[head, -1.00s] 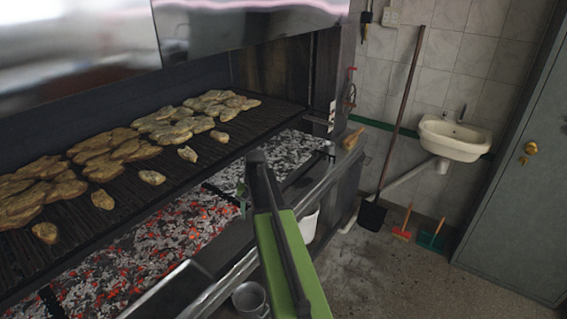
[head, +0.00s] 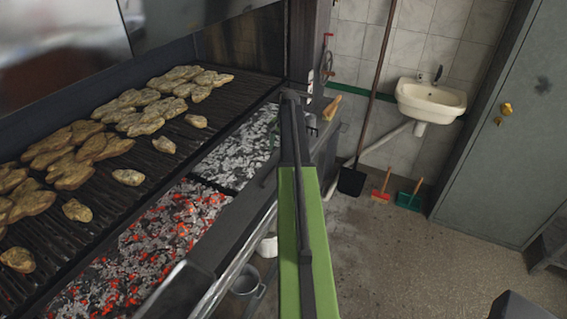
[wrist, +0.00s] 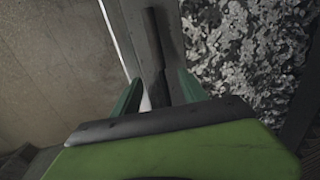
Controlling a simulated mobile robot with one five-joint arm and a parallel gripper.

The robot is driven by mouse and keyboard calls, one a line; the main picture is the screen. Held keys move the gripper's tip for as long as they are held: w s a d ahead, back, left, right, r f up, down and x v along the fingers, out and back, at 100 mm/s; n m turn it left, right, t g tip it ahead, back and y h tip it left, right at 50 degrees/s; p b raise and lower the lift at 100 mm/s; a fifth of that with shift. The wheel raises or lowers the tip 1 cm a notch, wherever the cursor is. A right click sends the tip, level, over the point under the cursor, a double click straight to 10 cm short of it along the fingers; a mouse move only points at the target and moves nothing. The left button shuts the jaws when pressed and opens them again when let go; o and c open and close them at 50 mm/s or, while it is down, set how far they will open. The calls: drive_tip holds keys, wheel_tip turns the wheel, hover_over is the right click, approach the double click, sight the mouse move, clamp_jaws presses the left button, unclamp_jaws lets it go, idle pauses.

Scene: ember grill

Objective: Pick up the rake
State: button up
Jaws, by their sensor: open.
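My gripper (wrist: 158,84) is open in the wrist view, with its two green fingers apart. A dark rod (wrist: 155,45), which looks like the rake's handle, lies along the grey ledge beside the embers. It runs between the fingers or just beyond them; I cannot tell how far above it they are. The rest of the rake is hidden behind my wrist. In the head view my green arm reaches toward the grill's right end and hides most of the gripper. I cannot make out the rake clearly there.
A metal bucket (head: 246,284) stands below the ledge. A long-handled black shovel (head: 351,181) leans by the sink (head: 431,98).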

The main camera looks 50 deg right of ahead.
sight(275, 169)
drive_tip(key=f+b, duration=0.3)
drive_tip(key=f, duration=0.1)
drive_tip(key=w+f+b, duration=0.1)
drive_tip(key=f+b, duration=0.3)
drive_tip(key=a+f+b, duration=0.1)
drive_tip(key=f+b, duration=0.2)
drive_tip(key=f, duration=0.1)
drive_tip(key=shift+w+f+b, duration=0.15)
drive_tip(key=shift+w+b, duration=0.25)
drive_tip(key=shift+r, duration=0.2)
drive_tip(key=shift+c, duration=0.2)
clamp_jaws()
idle(0.4)
